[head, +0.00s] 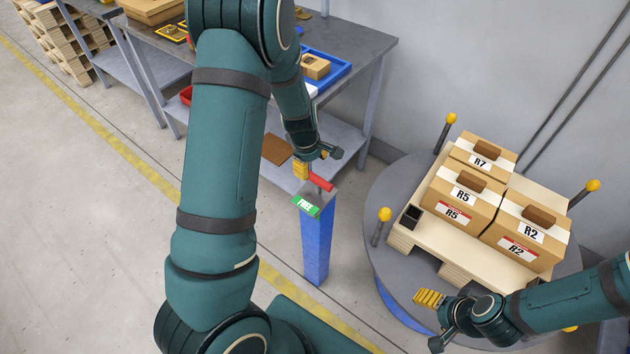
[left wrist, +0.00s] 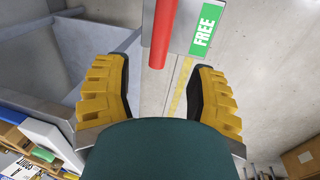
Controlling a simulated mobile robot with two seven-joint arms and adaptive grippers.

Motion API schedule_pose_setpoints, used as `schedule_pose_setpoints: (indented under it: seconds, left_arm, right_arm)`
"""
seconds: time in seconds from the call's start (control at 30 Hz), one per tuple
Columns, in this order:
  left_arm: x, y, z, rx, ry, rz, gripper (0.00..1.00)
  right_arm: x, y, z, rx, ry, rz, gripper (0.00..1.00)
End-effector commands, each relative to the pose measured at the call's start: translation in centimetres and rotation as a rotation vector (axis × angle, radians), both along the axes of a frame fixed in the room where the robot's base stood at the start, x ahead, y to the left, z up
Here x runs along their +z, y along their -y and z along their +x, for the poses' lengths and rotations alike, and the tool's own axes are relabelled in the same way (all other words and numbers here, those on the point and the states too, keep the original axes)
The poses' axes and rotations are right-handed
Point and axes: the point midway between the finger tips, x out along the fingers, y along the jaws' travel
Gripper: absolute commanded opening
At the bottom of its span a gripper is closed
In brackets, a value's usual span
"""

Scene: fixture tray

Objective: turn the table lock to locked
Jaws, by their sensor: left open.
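The table lock is a blue post (head: 315,242) with a grey top, a red handle (head: 321,182) and a green label reading FREE (head: 305,206). My left gripper (head: 317,165) is open just above and behind the handle. The FREE label (left wrist: 207,27) shows at the upper right there. My right gripper (head: 429,321) is open and empty, over the near edge of the round table (head: 385,187).
The round table carries a wooden pallet (head: 470,249) with cartons marked R7, R5 and R2, and yellow-tipped posts around its rim. A grey workbench (head: 350,45) with a blue tray (head: 335,77) stands behind the lock. Floor left of the post is clear.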

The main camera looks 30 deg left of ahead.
Motion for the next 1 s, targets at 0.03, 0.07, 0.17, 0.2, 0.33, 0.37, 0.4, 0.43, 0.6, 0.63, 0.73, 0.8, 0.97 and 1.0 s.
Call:
schedule_pose_setpoints:
  seconds: [0.03, 0.07, 0.17, 0.2, 0.33, 0.37, 0.4, 0.43, 0.6, 0.63, 0.73, 0.8, 0.97, 1.0]
  left_arm:
    - [-1.5, 0.0, 0.1, 0.0, -0.004, -0.001, 0.57]
    - [-2.0, 0.0, 0.2, 0.0, -0.004, -0.001, 0.57]
    - [-3.9, 0.0, 0.6, 0.001, -0.002, 0.0, 0.57]
    - [-4.6, 0.1, 0.8, 0.0, -0.003, 0.0, 0.57]
    - [-6.6, 0.1, 1.2, 0.0, -0.001, 0.0, 0.57]
    - [-7.0, 0.1, 1.3, -0.001, -0.001, 0.0, 0.57]
    - [-7.4, 0.1, 1.4, -0.001, -0.001, 0.0, 0.57]
    - [-7.7, 0.2, 1.4, -0.001, -0.002, 0.0, 0.57]
    - [-8.6, 0.2, 1.7, -0.002, 0.001, 0.001, 0.57]
    - [-8.6, 0.2, 1.7, -0.002, 0.001, 0.001, 0.57]
    - [-8.7, 0.2, 1.7, -0.002, 0.001, 0.001, 0.57]
    - [-8.7, 0.2, 1.7, -0.002, 0.001, 0.001, 0.57]
    - [-8.7, 0.2, 1.7, -0.002, 0.001, 0.0, 0.42]
    - [-8.7, 0.2, 1.7, -0.002, 0.001, 0.0, 0.28]
  right_arm:
    - [-0.5, 0.0, -0.1, 0.002, -0.002, 0.0, 0.71]
    - [-0.7, 0.0, -0.2, 0.002, -0.003, 0.0, 0.71]
    - [-1.1, 0.0, -0.3, 0.006, -0.007, 0.002, 0.71]
    - [-1.3, -0.1, -0.4, 0.006, -0.008, 0.002, 0.71]
    - [-1.7, -0.1, -0.5, 0.009, -0.011, 0.002, 0.71]
    - [-1.8, -0.1, -0.6, 0.01, -0.012, 0.003, 0.71]
    - [-1.9, -0.1, -0.6, 0.01, -0.013, 0.003, 0.71]
    - [-1.9, -0.1, -0.6, 0.011, -0.014, 0.003, 0.71]
    - [-2.1, -0.1, -0.7, 0.012, -0.015, 0.003, 0.71]
    - [-2.1, -0.1, -0.7, 0.012, -0.015, 0.003, 0.71]
    - [-2.1, -0.1, -0.7, 0.012, -0.015, 0.003, 0.71]
    - [-2.1, -0.1, -0.7, 0.012, -0.015, 0.003, 0.71]
    - [-2.1, -0.1, -0.7, 0.012, -0.015, 0.003, 0.71]
    - [-2.1, -0.1, -0.7, 0.012, -0.015, 0.003, 0.71]
